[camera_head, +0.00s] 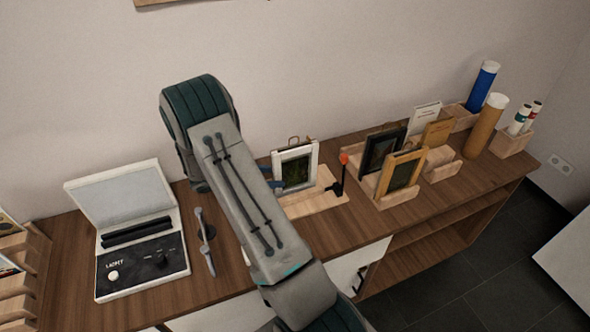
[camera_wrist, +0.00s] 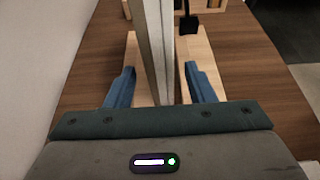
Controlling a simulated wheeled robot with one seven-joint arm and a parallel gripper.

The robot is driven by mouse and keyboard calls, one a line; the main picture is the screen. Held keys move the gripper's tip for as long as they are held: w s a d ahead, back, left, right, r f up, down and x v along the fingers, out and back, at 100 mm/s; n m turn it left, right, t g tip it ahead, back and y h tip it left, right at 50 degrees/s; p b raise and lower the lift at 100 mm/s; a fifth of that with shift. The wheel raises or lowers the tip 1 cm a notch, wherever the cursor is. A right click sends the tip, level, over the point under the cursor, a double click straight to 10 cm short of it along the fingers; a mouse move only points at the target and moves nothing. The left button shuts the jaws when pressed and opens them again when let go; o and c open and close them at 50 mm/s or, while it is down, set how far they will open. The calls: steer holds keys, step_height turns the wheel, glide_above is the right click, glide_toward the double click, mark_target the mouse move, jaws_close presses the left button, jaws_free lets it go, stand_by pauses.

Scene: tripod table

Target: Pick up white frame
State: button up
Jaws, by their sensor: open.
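The white frame (camera_head: 298,168) stands upright on a light wooden base (camera_head: 318,201) near the middle of the table, with a dark picture inside it. In the wrist view the frame (camera_wrist: 151,50) shows edge-on, rising between the two blue fingers. My gripper (camera_wrist: 160,88) is open, with one finger on each side of the frame. A gap shows between each finger and the frame. In the head view my arm hides most of the gripper; only a bit of blue finger (camera_head: 277,186) shows at the frame's left edge.
Further right, wooden holders (camera_head: 392,198) carry several other frames. The wall is close behind.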

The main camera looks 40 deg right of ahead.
mark_target(286, 177)
steer(key=p+x, duration=0.1)
steer(key=x, duration=0.4)
steer(key=shift+s+p, duration=0.1)
steer(key=shift+p, duration=0.25)
jaws_close()
steer(key=shift+r, duration=0.1)
